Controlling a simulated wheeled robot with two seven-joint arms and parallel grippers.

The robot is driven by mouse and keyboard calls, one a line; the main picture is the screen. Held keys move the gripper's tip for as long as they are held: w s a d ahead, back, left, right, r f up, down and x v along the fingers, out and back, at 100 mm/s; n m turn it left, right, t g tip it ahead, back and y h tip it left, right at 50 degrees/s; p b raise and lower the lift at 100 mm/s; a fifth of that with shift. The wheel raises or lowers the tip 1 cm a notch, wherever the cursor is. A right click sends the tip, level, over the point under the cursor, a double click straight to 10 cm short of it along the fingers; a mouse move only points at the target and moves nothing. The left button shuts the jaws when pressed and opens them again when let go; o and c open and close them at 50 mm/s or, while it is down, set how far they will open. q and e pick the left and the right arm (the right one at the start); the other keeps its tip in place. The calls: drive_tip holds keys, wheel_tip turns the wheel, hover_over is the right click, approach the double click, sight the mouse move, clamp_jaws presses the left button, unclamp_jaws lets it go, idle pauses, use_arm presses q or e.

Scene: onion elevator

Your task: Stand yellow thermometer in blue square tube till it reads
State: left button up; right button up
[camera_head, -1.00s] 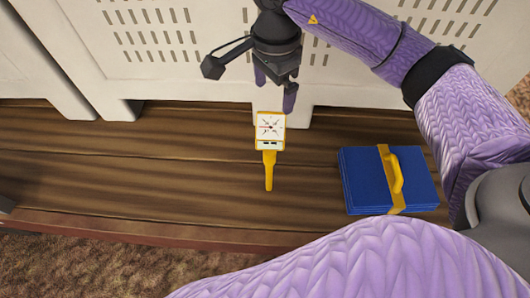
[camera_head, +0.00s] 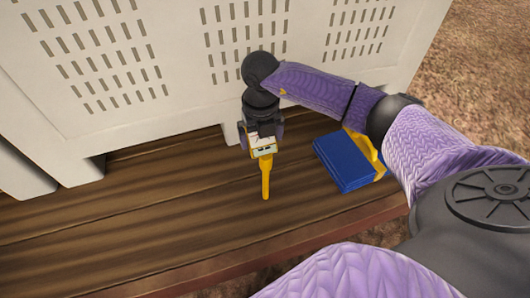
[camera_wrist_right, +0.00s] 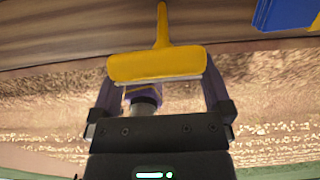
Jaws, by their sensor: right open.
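The yellow thermometer (camera_head: 266,178) has a boxy head with a pale face and a narrow yellow probe. It is over the brown planks, its probe pointing towards me. My right gripper (camera_head: 262,134) is at its head, partly covering the face. In the right wrist view the thermometer head (camera_wrist_right: 155,66) sits between the two open fingers of my right gripper (camera_wrist_right: 161,78), with a gap showing on the right. I cannot tell whether a finger touches it. No open blue square tube is recognisable. My left gripper is out of view.
A blue flat block (camera_head: 346,161) with a yellow band and handle lies right of the thermometer, partly behind my right arm. A white slotted wall (camera_head: 190,75) stands behind the planks (camera_head: 150,220). Left of the thermometer the planks are clear.

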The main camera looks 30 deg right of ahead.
drive_tip(key=shift+d+f, duration=0.1)
drive_tip(key=shift+f, duration=0.4)
clamp_jaws()
